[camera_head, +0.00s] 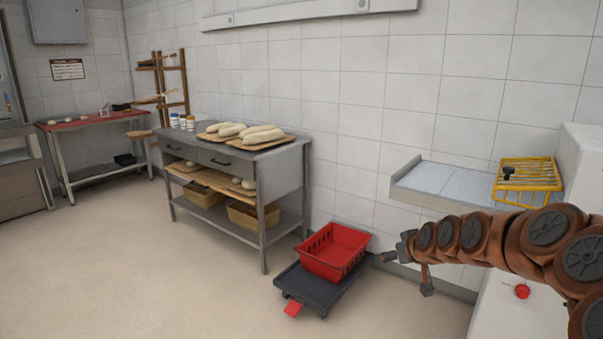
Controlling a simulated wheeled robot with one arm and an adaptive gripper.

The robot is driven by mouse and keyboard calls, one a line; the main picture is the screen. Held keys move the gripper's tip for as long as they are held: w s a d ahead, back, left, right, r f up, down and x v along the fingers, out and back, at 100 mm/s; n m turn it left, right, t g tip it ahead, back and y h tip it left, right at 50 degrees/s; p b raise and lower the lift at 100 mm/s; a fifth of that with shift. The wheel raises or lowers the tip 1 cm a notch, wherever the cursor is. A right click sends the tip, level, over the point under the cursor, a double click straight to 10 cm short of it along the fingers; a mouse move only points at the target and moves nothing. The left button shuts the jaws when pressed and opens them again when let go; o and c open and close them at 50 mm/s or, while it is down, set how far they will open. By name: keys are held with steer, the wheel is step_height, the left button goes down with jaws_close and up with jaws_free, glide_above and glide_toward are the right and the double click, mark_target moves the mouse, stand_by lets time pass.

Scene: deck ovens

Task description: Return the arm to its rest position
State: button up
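My arm reaches in from the right edge, stretched out to the left across the picture. My gripper (404,273) is at its end, with the fingers spread wide apart and nothing between them. One finger points left and the other points down. In the picture the gripper is just right of the red basket (335,252), which stands on a dark wheeled dolly (323,290). I cannot tell how far the gripper is from the dolly in depth.
A steel table (286,165) holds dough loaves (262,134) on boards. A wall shelf (430,180) and a yellow wire basket (527,181) are behind my arm. A red-topped table (92,118) stands far left. The floor (130,265) in front is clear.

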steer(key=s+a+r+g+p, duration=0.3)
steer(key=s+a+r, duration=0.1)
steer(key=s, duration=0.7)
steer(key=s+a+r+g+p, duration=0.25)
steer(key=s+a, duration=0.25)
steer(key=s, duration=0.5)
steer(key=s+r+m+g+p, duration=0.1)
steer(key=s+g+p, duration=0.1)
steer(key=s, duration=0.7)
steer(key=s+d+r+m+g+h+p, duration=0.1)
steer(key=s+r+p, duration=0.1)
steer(key=s, duration=0.8)
steer(key=s+d+r+m+g+h+p, duration=0.1)
steer(key=s+p, duration=0.3)
steer(key=s, duration=0.5)
steer(key=shift+s+d+r+g, duration=0.2)
steer(key=shift+d+r+g, duration=0.05)
steer(key=shift+r+g, duration=0.55)
steer(key=shift+f, duration=0.1)
